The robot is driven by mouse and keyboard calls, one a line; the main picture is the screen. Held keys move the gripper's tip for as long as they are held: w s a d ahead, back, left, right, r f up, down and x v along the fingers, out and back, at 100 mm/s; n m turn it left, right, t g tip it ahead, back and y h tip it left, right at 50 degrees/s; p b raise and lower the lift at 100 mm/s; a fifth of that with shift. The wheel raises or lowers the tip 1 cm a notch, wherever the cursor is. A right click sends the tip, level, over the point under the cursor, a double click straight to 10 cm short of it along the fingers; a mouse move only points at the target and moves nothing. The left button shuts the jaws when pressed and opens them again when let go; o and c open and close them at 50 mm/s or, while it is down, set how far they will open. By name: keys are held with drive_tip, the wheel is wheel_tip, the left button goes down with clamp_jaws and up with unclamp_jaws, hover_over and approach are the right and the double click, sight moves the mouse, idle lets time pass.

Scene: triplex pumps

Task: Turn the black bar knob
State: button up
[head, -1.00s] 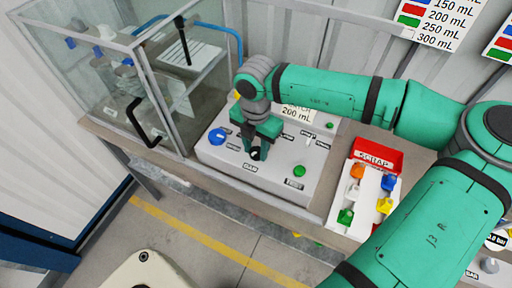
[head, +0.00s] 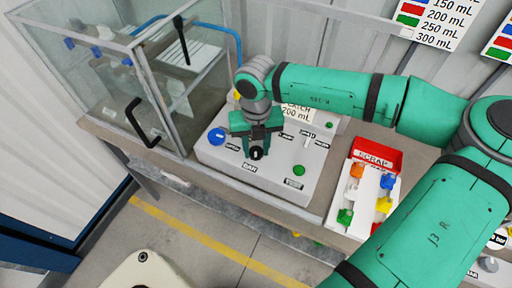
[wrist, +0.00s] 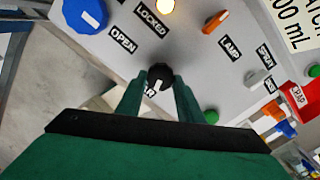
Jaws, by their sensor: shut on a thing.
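The black bar knob (wrist: 158,77) sits on the sloped grey control panel (wrist: 190,50), with a white mark on its face. My gripper (wrist: 160,90) is shut on the knob, with one green finger on each side of it in the wrist view. In the head view my gripper (head: 256,150) comes down onto the panel from above, and the knob (head: 256,154) shows just below the fingers. The label beside the knob is partly hidden by the fingers.
A red scrap tray (head: 390,153) and a white tray with coloured parts stand right. A glass cabinet (head: 135,70) stands left.

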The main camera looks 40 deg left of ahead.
drive_tip(key=n, duration=0.4)
drive_tip(key=shift+w+n, duration=0.1)
drive_tip(key=shift+n, duration=0.2)
drive_tip(key=n, duration=0.3)
drive_tip(key=shift+n, duration=0.4)
drive_tip(key=n, duration=0.4)
drive_tip(key=shift+w, duration=0.15)
drive_tip(key=n, duration=1.1)
drive_tip(key=shift+w+a, duration=0.1)
drive_tip(key=shift+a, duration=0.05)
drive_tip(key=n, duration=0.4)
drive_tip(key=shift+n, duration=0.4)
drive_tip(key=shift+a+n, duration=0.1)
drive_tip(key=shift+n, duration=1.6)
drive_tip(key=o, duration=1.1)
drive_tip(key=shift+c, duration=0.2)
